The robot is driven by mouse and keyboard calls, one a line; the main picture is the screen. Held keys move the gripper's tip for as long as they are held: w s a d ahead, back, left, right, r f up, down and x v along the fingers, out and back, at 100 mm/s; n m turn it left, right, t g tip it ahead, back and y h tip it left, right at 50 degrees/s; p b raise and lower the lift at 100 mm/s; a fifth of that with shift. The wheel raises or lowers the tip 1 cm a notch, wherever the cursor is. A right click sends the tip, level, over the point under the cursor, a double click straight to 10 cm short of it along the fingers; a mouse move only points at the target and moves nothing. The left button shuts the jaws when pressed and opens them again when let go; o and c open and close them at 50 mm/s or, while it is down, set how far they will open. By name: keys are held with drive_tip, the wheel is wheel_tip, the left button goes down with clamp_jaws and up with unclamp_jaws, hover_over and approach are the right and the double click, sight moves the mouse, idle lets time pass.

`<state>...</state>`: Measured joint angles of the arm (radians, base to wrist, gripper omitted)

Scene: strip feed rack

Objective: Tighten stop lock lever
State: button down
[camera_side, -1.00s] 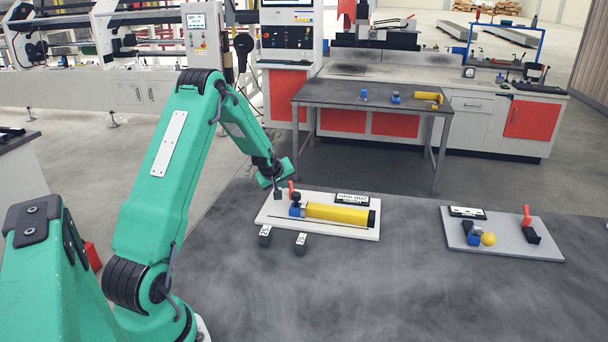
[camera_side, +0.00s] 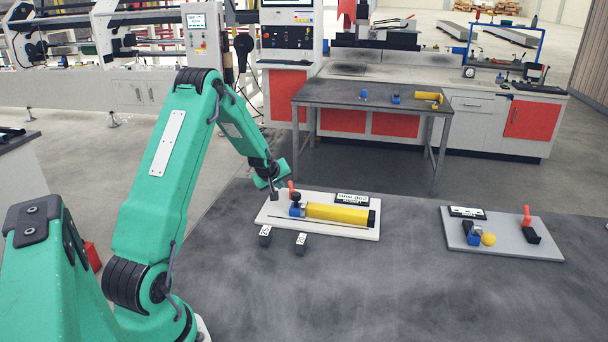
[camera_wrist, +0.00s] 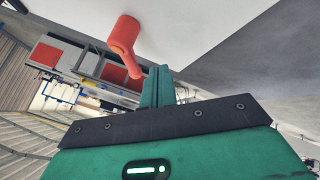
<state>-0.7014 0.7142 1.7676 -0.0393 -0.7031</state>
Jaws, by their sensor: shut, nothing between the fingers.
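The red stop lock lever (camera_side: 291,187) stands at the back left of the white board (camera_side: 285,227), beside a blue block (camera_side: 295,210) with a black knob. In the wrist view the lever (camera_wrist: 123,38) has a thick round head, and its narrow arm points toward my fingers. My gripper (camera_side: 274,193) is shut and empty, at the board's back left edge just left of the lever. In the wrist view my closed fingers (camera_wrist: 158,80) are close beside the lever's arm tip; I cannot tell whether they touch.
A yellow cylinder (camera_side: 337,213) and a thin rod lie on the white board, with a label plate (camera_side: 352,199) behind. Two black tagged blocks (camera_side: 300,243) are at its front edge. A grey board (camera_side: 500,246) with another red lever (camera_side: 526,214) lies right; the table between is clear.

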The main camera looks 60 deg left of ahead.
drive_tip(key=s, duration=0.1)
drive_tip(key=s+a, duration=0.1)
drive_tip(key=s, duration=0.1)
drive_tip(key=s+d+r, duration=0.1)
drive_tip(key=s+r, duration=0.4)
drive_tip(key=r, duration=0.2)
drive_tip(key=shift+s+d+g+y, duration=0.25)
drive_tip(key=shift+s+g+y, duration=0.05)
drive_tip(key=shift+s, duration=0.05)
drive_tip(key=c, duration=2)
unclamp_jaws()
drive_tip(key=o, duration=0.6)
drive_tip(key=shift+w+d, duration=0.1)
drive_tip(key=shift+w, duration=0.25)
drive_tip(key=w+d+m+g+h, duration=0.1)
drive_tip(key=w+d+m+h, duration=0.1)
drive_tip(key=w, duration=0.6)
drive_tip(key=shift+w+d+r+m+g+h, duration=0.2)
drive_tip(key=shift+d+r+m+g+h, duration=0.15)
drive_tip(key=shift+d, duration=0.35)
